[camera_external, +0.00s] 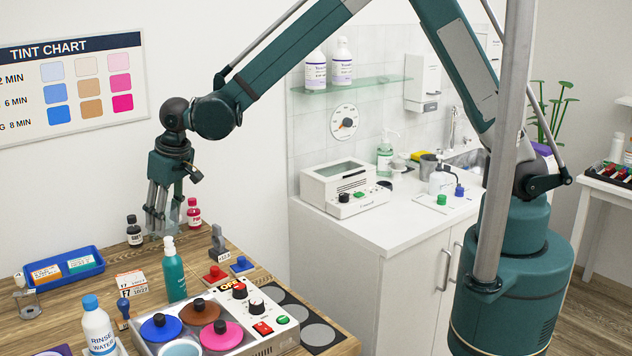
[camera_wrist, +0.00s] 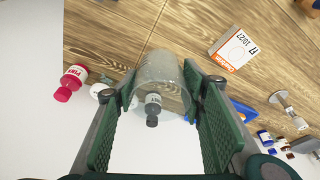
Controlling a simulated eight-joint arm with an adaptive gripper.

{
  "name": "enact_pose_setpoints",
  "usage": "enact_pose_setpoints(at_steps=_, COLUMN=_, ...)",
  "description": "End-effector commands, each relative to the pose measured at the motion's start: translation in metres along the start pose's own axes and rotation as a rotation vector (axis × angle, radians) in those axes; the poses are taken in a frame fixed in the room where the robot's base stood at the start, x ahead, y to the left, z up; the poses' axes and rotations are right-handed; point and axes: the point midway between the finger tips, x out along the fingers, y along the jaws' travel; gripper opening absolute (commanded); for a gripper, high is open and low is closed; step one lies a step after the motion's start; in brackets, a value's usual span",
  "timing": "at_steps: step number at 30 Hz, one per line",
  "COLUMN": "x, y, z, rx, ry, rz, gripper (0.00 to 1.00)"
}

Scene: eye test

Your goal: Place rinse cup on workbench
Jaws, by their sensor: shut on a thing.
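The rinse cup is a clear, see-through cup (camera_wrist: 160,70), held between the two green finger pads in the wrist view. My gripper (camera_wrist: 165,105) is shut on it. In the external view my gripper (camera_external: 163,218) points down over the back edge of the wooden workbench (camera_external: 72,297), and the cup shows only faintly between its fingers. The workbench also shows in the wrist view (camera_wrist: 115,30). A dark-capped bottle shows through the clear cup in the wrist view. I cannot tell whether the cup touches the wood.
A dark bottle (camera_external: 134,232) and a red bottle (camera_external: 193,214) stand close on either side of my gripper. A blue tray (camera_external: 88,272), a teal pump bottle (camera_external: 173,270), a stamp (camera_external: 124,310) and a pot warmer (camera_external: 255,338) crowd the bench. Some bare wood shows in front of the tray.

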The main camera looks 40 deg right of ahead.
Motion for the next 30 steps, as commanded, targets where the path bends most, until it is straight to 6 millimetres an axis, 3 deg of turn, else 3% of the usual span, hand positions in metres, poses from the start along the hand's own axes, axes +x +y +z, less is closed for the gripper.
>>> enact_pose_setpoints(at_steps=12, x=0.047, y=0.000, z=0.013, rx=0.000, ry=0.000, rz=0.000, gripper=0.30)
enact_pose_setpoints(at_steps=24, x=0.050, y=0.000, z=0.014, rx=0.000, ry=0.000, rz=0.000, gripper=0.30)
enact_pose_setpoints(at_steps=30, x=0.064, y=0.000, z=0.018, rx=0.000, ry=0.000, rz=0.000, gripper=0.30)
